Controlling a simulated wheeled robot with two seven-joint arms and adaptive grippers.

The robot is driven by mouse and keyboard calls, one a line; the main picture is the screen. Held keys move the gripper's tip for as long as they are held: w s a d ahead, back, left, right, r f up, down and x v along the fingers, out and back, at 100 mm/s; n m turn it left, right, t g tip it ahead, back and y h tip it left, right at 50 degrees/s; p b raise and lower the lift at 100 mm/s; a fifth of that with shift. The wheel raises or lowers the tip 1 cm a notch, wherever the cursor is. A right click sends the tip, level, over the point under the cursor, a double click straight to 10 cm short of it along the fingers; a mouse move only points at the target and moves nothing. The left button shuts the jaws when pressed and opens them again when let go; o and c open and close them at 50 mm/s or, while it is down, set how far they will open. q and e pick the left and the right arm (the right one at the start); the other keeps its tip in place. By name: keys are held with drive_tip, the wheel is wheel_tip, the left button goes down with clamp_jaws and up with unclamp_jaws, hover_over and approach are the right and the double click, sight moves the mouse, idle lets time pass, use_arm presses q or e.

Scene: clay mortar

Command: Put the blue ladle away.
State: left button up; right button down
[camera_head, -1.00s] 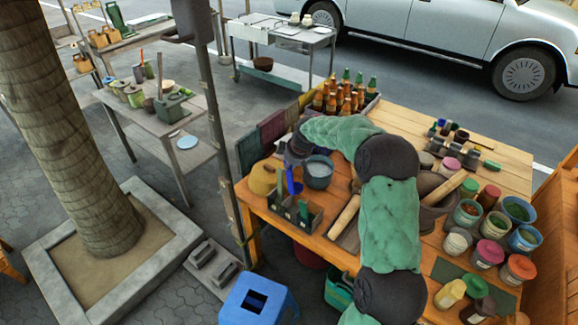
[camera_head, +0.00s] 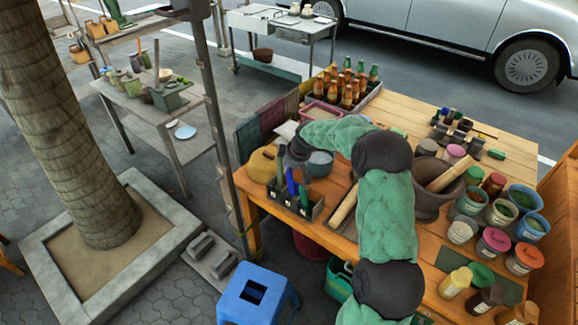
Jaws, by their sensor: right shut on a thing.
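The blue ladle (camera_head: 291,182) shows as an upright blue handle over the middle of a dark caddy (camera_head: 314,212). Its lower end is hidden by the caddy's front wall. I cannot tell whether it rests on the bottom. My right gripper (camera_head: 289,166) is shut on the top of the handle, partly hidden by its own wrist. Green-handled tools stand on both sides of the ladle in the caddy: one on the left (camera_head: 281,172), one on the right (camera_head: 304,197). My left gripper is not in view.
A yellow-brown pot (camera_head: 262,165) and a grey-blue bowl (camera_head: 320,164) stand close behind the caddy. A bottle crate (camera_head: 371,96) is at the back. A blue stool (camera_head: 257,293) stands before the table.

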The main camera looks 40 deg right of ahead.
sight(289, 180)
drive_tip(key=shift+f+b, duration=1.5)
drive_tip(key=shift+f, duration=1)
drive_tip(key=c, duration=1.2)
unclamp_jaws()
drive_tip(key=shift+o, duration=0.2)
drive_tip(key=v, duration=1.2)
drive_tip(key=shift+f, duration=0.1)
